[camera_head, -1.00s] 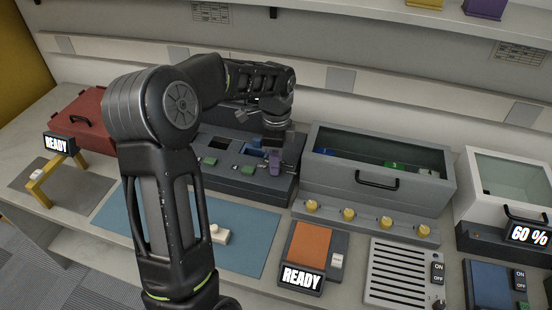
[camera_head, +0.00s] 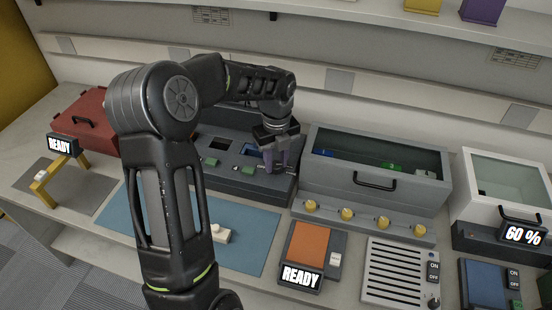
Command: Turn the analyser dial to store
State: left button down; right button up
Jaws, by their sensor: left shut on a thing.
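The analyser is the dark grey unit (camera_head: 232,181) at the back centre, with green buttons and dark windows on its sloped front. My left gripper (camera_head: 274,164) points down over the right part of that front. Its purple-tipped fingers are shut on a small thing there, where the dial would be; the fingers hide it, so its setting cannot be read. My left arm crosses the picture from the bottom and covers the analyser's left part. My right gripper is not in view.
A clear-lidded grey box (camera_head: 377,183) with yellow knobs stands close to the right of the gripper. A red case (camera_head: 88,118) lies at the left. A blue mat (camera_head: 255,228) with a small white part (camera_head: 220,234) lies in front. An orange-topped READY device (camera_head: 308,247) stands nearby.

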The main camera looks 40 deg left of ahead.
aim_at(277, 165)
pick_arm(q)
jog(key=shift+m+p, duration=0.4)
jog(key=shift+m, duration=1.2)
jog(key=c, duration=1.1)
grip_release()
jog(key=shift+o, duration=0.2)
jog(key=shift+r+b, duration=0.6)
jog(key=shift+r, duration=3.35)
